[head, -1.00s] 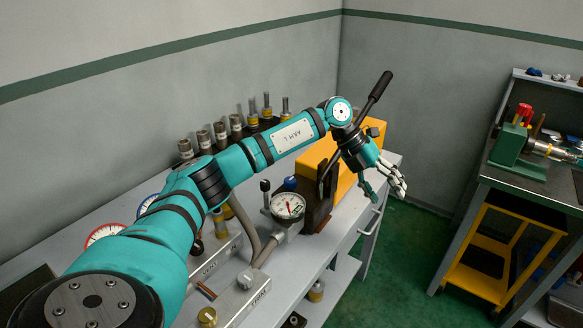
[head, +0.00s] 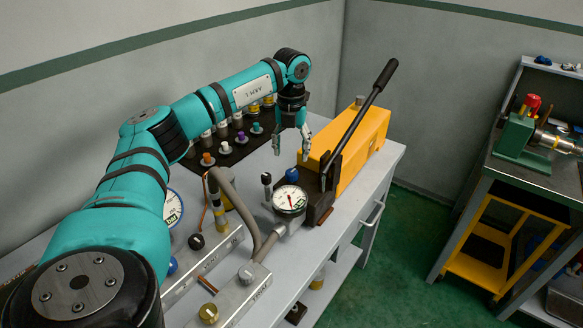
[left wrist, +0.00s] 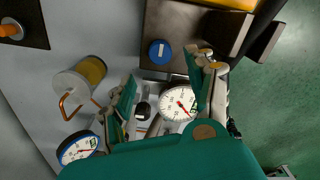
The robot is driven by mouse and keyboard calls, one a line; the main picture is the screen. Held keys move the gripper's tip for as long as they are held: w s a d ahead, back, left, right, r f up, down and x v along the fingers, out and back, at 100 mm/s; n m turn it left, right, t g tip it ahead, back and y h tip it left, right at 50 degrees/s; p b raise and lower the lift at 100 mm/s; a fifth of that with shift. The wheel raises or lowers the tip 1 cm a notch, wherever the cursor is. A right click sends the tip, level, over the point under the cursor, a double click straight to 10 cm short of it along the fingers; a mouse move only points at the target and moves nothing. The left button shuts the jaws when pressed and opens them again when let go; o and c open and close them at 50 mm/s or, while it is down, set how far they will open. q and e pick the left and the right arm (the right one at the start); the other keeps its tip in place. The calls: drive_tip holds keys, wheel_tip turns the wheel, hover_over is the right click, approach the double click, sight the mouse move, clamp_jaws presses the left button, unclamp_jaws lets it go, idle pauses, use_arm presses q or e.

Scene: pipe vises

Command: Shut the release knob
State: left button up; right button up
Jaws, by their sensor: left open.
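The blue knob (head: 292,174) sits on the dark block at the near end of the yellow hand pump (head: 352,148); I take it to be the release knob. In the left wrist view the blue knob (left wrist: 160,52) shows from above with a white bar across its face. My left gripper (head: 291,145) is open and empty, with its fingers pointing down. In the head view it appears just above and behind the knob, apart from it. In the left wrist view the knob lies beyond the spread fingers (left wrist: 172,78). My right gripper is not in view.
A long black pump lever (head: 362,122) slants up to the right of the knob. Hoses, manifold blocks (head: 238,297) and a dark tray of fittings (head: 226,150) fill the left bench.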

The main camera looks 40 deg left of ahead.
sight(292, 172)
use_arm(q)
wheel_tip(292, 172, down, 7)
drive_tip(key=shift+f+p, duration=0.15)
drive_tip(key=shift+p, duration=0.4)
drive_tip(key=c, duration=1.1)
drive_tip(key=shift+c, duration=0.2)
